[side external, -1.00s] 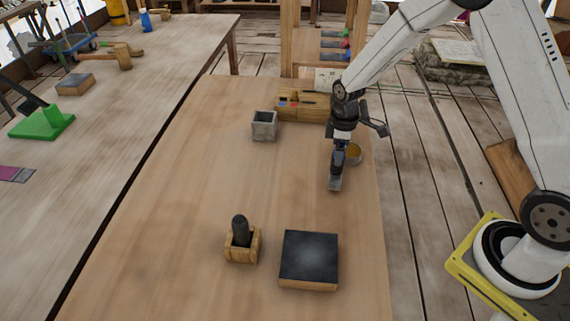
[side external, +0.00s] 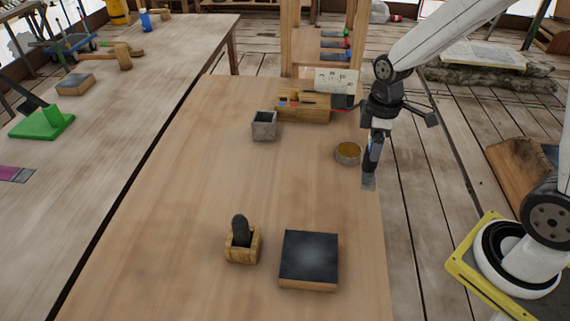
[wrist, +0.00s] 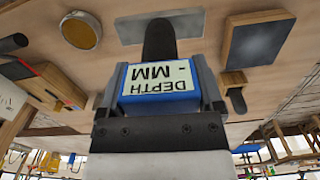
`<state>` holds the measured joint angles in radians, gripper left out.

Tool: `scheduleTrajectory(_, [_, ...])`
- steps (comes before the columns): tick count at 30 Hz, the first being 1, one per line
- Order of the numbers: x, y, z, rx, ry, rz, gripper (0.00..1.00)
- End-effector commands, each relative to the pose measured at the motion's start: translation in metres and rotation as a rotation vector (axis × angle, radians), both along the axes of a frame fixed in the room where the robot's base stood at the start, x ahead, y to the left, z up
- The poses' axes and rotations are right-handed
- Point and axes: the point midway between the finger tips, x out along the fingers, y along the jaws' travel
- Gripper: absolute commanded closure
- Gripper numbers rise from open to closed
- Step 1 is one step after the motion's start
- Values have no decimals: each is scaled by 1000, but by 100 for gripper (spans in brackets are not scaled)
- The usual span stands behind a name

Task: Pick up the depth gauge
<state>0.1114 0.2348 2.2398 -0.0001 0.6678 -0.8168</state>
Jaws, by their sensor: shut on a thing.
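The depth gauge has a blue body with a white label reading "DEPTH - MM" (wrist: 158,82), a dark stem and a flat grey end. In the side view the gauge (side external: 369,180) hangs from my gripper (side external: 376,138), grey end down, near the right edge of the wooden table. My gripper is shut on the blue body, with one finger on each side of it in the wrist view. I cannot tell for sure whether the grey end is clear of the table.
A round tin with amber contents (side external: 348,153) stands just left of the gauge. A wooden rack (side external: 303,108) and a grey square cup (side external: 264,126) are farther back. A dark-topped block (side external: 309,258) and a small wooden holder (side external: 242,246) are in front. The table's middle is clear.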

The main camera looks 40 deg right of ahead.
Motion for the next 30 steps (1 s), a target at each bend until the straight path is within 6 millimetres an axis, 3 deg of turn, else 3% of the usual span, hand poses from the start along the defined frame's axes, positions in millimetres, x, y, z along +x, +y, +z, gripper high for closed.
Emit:
scheduleTrajectory(12, [-35,3,16,0,-3,0,86])
scheduleTrajectory(30, [-39,3,18,0,-1,0,86])
